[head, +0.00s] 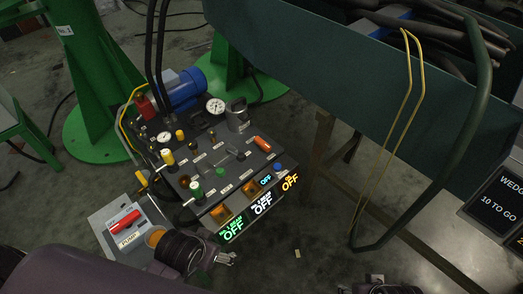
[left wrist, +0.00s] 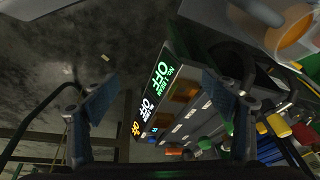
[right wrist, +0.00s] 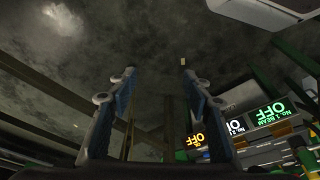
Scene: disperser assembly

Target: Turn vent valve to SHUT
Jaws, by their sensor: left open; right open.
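The control panel (head: 225,160) stands at left centre in the head view, with several knobs, levers and small white labels. The labels are too small to read, so I cannot tell which control is the vent valve. An orange handle (head: 262,144) and a grey lever (head: 236,153) are on its top. My left gripper (head: 226,258) is open and empty, in front of the panel's lower edge and apart from the controls. In the left wrist view the panel (left wrist: 205,110) appears beyond the open fingers (left wrist: 160,105). My right gripper (head: 380,286) is open and empty at the bottom edge.
Lit OFF displays (head: 262,204) line the panel's front. A side box with a red handle (head: 125,221) stands at its lower left. Gauges (head: 215,105), a blue motor (head: 184,88) and hoses are behind. A large green bin (head: 330,70) fills the upper right. Bare floor (head: 300,230) lies right of the panel.

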